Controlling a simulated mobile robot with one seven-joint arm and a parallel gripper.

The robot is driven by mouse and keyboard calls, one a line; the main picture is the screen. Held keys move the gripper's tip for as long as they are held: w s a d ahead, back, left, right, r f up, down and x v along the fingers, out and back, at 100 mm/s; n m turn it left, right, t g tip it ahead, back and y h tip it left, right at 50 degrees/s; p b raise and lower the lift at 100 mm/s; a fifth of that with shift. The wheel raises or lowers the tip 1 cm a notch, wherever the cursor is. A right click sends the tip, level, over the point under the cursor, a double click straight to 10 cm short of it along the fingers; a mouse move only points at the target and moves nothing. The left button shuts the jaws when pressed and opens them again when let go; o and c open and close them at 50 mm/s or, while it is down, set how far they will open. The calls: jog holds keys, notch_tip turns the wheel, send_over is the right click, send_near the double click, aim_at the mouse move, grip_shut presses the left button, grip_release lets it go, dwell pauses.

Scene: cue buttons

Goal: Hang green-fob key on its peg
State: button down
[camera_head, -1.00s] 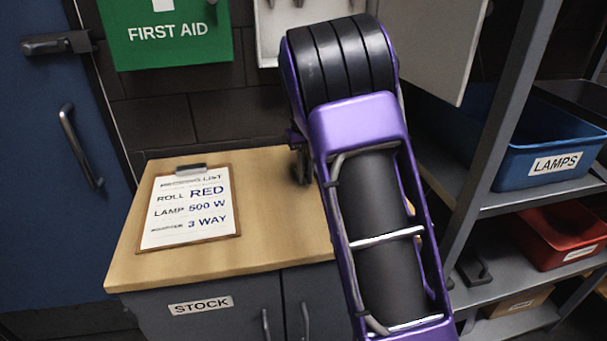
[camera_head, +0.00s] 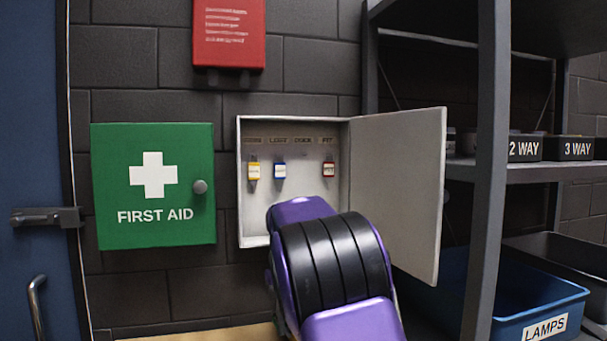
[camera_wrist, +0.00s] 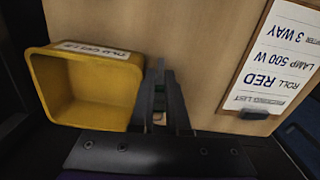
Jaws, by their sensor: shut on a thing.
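The place under the third label shows no key. The gripper is hidden in the head view behind my arm, which covers the cabinet's lower right.
The cabinet door (camera_head: 395,190) stands open to the right. A green first aid box (camera_head: 150,225) is on the left. Shelving with a blue LAMPS bin (camera_head: 545,310) is at right. In the wrist view a yellow bin (camera_wrist: 50,90) and a clipboard (camera_wrist: 270,65) lie beside the gripper.

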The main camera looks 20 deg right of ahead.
jog(key=shift+w, duration=0.1)
dwell(0.4)
jog(key=w+d+r+t+b, duration=0.2)
jog(key=d+r+t, duration=0.15)
jog(key=r, duration=0.65)
jog(key=w+d+r+m+t+b, duration=0.1)
jog(key=w+d+r+t, duration=0.3)
jog(key=r, duration=0.6)
jog(key=d+r+t+b, duration=0.25)
jog(key=r+t, duration=0.35)
jog(key=r, duration=0.4)
jog(key=shift+w+d+f+p, duration=0.1)
jog(key=shift+w+f+p, duration=0.05)
jog(key=shift+w+p, duration=1.2)
jog(key=shift+w+f+p, duration=0.2)
jog(key=shift+w+p, duration=0.8)
jog(key=shift+w, duration=0.7)
jog(key=shift+w+d+f+p, duration=0.1)
jog(key=shift+w+f+p, duration=0.05)
jog(key=shift+w+p, duration=1.2)
jog(key=shift+w, duration=0.2)
jog(key=c, duration=0.8)
grip_release()
